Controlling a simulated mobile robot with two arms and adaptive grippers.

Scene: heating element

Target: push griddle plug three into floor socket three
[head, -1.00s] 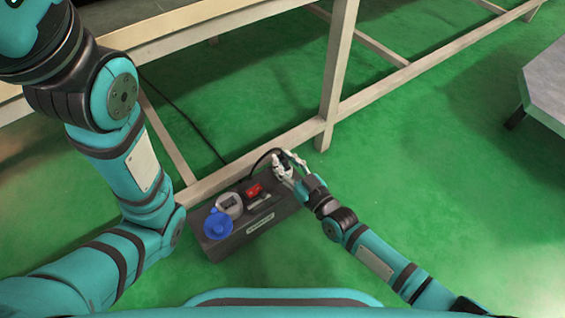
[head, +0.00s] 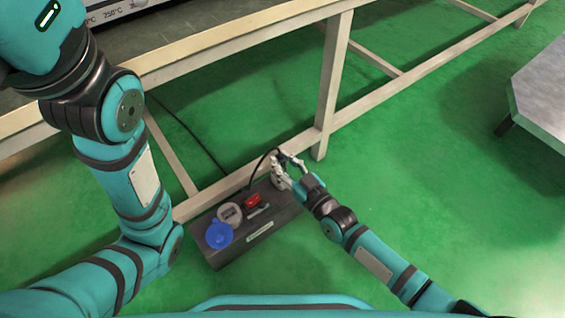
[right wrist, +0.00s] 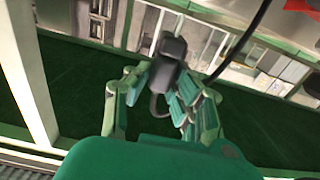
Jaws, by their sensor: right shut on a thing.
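A dark plug (right wrist: 170,62) sits between the fingers of my right gripper in the right wrist view, with a black cable running from it. My right gripper (head: 284,172) is shut on this plug at the right end of the dark floor socket box (head: 226,256) in the head view. The fingers hide the plug there, so I cannot tell whether it touches a socket. The box bears a blue round cap (head: 220,235), a grey round socket (head: 229,213) and a red part (head: 253,201). Which socket is number three is not legible. My left gripper is out of view.
A pale table frame (head: 327,95) stands behind the box, with its low rail close to the box's back edge. A black cable (head: 195,135) runs under it. A grey-topped table (head: 540,95) stands at the right. Green floor is open between them.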

